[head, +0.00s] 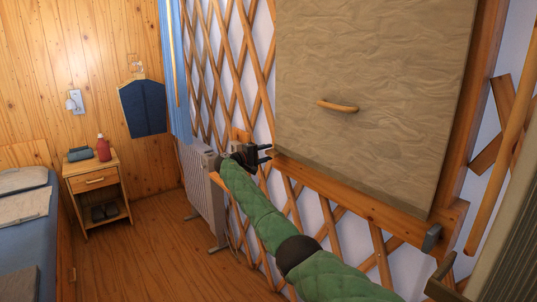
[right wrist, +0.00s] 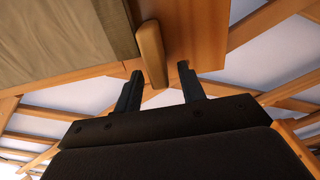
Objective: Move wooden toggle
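A short, rounded wooden toggle (right wrist: 150,52) shows in the right wrist view, at the edge between the grey-brown felt panel and a wooden board. My right gripper (right wrist: 158,82) is open, with one black finger on each side of the toggle's near end. I cannot tell whether either finger touches it. In the head view my right gripper (head: 267,153) is at the lower left corner of the felt panel (head: 375,70); the toggle cannot be made out clearly there. My left gripper is out of view.
A curved wooden handle (head: 338,106) sits on the panel. A wooden lattice (head: 232,55) covers the wall. A white radiator (head: 203,185) stands below left of my right gripper. A nightstand (head: 95,183) and bed (head: 25,240) are at left. The floor (head: 160,245) between is clear.

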